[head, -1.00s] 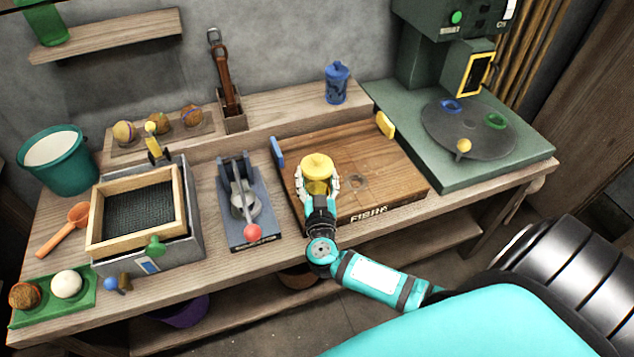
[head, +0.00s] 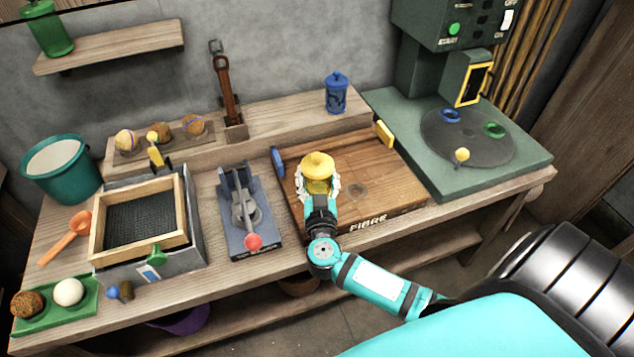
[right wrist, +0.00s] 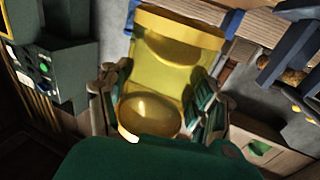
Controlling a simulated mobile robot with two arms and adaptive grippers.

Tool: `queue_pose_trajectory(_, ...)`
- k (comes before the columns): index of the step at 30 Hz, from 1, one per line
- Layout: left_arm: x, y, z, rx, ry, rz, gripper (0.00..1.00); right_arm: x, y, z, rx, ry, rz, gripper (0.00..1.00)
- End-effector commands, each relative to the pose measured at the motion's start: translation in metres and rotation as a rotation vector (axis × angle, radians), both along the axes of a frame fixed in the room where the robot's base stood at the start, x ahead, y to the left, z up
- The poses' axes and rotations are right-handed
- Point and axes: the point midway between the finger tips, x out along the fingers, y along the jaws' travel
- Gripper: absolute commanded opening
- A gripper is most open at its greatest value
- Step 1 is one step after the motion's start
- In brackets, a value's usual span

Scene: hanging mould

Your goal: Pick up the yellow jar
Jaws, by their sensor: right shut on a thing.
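The yellow jar (head: 318,170) with its lid stands upright over the left part of the wooden board marked FIBRE (head: 385,165). My right gripper (head: 319,190) is shut on the jar, with a finger on each side of its body. In the right wrist view the jar (right wrist: 175,60) fills the middle, between the two fingers of the gripper (right wrist: 160,110). I cannot tell whether the jar's base touches the board. My left gripper is not in view.
A blue jar (head: 336,92) stands on the raised back shelf. A grey lever press (head: 243,210) is left of the board, and a green machine with a round plate (head: 440,140) is at the right. A wooden-framed screen (head: 140,220) and teal bucket (head: 62,170) stand further left.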

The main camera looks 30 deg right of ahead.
Motion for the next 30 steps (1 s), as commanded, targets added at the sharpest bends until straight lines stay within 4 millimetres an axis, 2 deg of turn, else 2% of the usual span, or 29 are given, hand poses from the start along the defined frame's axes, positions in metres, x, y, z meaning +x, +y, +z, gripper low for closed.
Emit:
queue_pose_trajectory(12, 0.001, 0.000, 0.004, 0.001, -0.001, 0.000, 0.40, -0.105, -0.013, 0.007, -0.001, 0.005, 0.000, 0.13)
queue_pose_trajectory(15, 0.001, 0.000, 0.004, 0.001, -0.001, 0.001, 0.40, -0.125, -0.015, 0.009, -0.002, 0.003, 0.000, 0.13)
queue_pose_trajectory(23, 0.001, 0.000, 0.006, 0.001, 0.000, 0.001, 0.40, -0.155, -0.019, 0.016, -0.002, 0.001, -0.001, 0.13)
queue_pose_trajectory(30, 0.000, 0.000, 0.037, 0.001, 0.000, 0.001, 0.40, -0.172, -0.016, 0.039, -0.002, 0.001, -0.001, 0.13)
